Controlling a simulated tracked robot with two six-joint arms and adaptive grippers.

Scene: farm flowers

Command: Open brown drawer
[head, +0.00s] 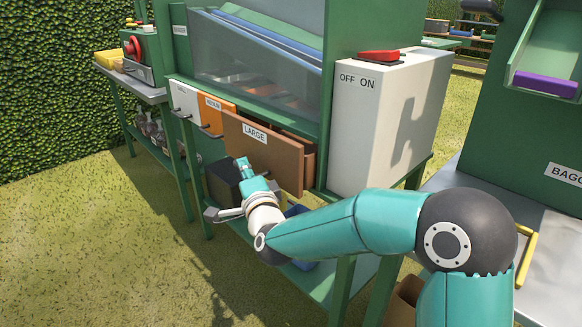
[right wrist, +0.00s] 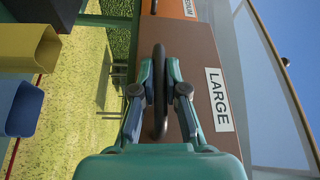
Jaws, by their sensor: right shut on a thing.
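The brown drawer (head: 265,150) carries a LARGE label and stands partly pulled out of the green cabinet. Its side wall and inside show at its right end. In the right wrist view the brown front (right wrist: 205,75) fills the middle, with its dark handle (right wrist: 160,90) between my fingers. My right gripper (head: 243,165) is at the drawer's front, below the label. In the right wrist view its fingers (right wrist: 160,92) are shut on the dark handle. My left gripper is not in view.
An orange drawer (head: 214,113) and a white drawer (head: 184,102) sit closed left of the brown one. A white box with a red switch (head: 379,56) stands to the right. A black bin (head: 223,182) is on the lower shelf. Open grass (head: 90,230) lies at the left front.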

